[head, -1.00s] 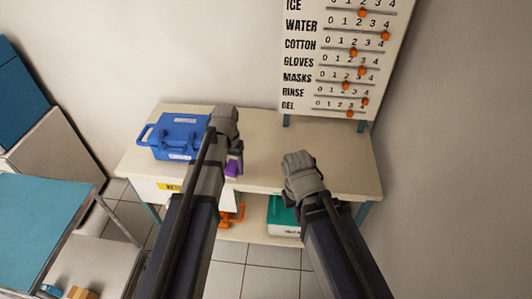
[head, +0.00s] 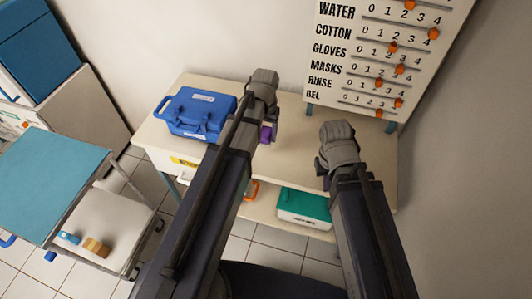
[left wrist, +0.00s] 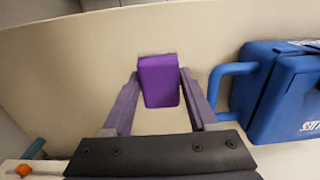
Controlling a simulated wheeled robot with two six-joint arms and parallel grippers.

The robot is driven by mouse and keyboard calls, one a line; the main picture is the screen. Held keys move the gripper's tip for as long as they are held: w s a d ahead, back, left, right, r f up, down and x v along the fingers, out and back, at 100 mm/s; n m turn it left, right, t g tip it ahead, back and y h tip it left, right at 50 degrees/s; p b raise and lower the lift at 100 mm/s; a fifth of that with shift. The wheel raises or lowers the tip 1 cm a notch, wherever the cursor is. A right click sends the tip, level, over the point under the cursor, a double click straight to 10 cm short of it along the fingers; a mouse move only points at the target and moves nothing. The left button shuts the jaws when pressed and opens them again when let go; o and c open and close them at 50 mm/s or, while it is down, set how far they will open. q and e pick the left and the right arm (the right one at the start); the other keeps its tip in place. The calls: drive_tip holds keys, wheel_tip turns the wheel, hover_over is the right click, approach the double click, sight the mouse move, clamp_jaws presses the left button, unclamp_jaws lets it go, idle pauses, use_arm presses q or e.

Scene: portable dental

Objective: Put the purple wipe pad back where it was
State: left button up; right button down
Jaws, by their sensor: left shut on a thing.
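The purple wipe pad (left wrist: 159,81) stands between the two fingers of my left gripper (left wrist: 158,100) in the left wrist view. The left gripper is shut on it. In the head view a small part of the pad (head: 266,133) shows beside my left wrist, over the cream table (head: 292,150), to the right of the blue case. I cannot tell if the pad touches the tabletop. My right gripper (head: 323,172) is over the right part of the table; its fingers are mostly hidden by the wrist, and I see nothing in it.
The blue case (head: 197,113) with a handle stands at the table's left; its handle is close to my left fingers in the wrist view. A green-lidded box (head: 304,205) sits on the lower shelf. A slider board (head: 375,60) is behind. A teal-topped cart (head: 45,180) stands left.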

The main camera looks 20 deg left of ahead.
sight(265, 157)
use_arm(q)
drive_tip(key=shift+f+b, duration=4.7)
drive_tip(key=shift+f, duration=0.2)
drive_tip(key=shift+f, duration=0.15)
drive_tip(key=o, duration=1.2)
wheel_tip(265, 157, up, 12)
drive_tip(key=p, duration=1.2)
drive_tip(key=shift+r, duration=0.2)
drive_tip(key=s+d+m+y, duration=0.1)
drive_tip(key=s+d+m, duration=0.2)
drive_tip(key=s+d, duration=0.7)
drive_tip(key=s, duration=0.4)
drive_tip(key=shift+s+d, duration=0.15)
drive_tip(key=shift+d, duration=0.1)
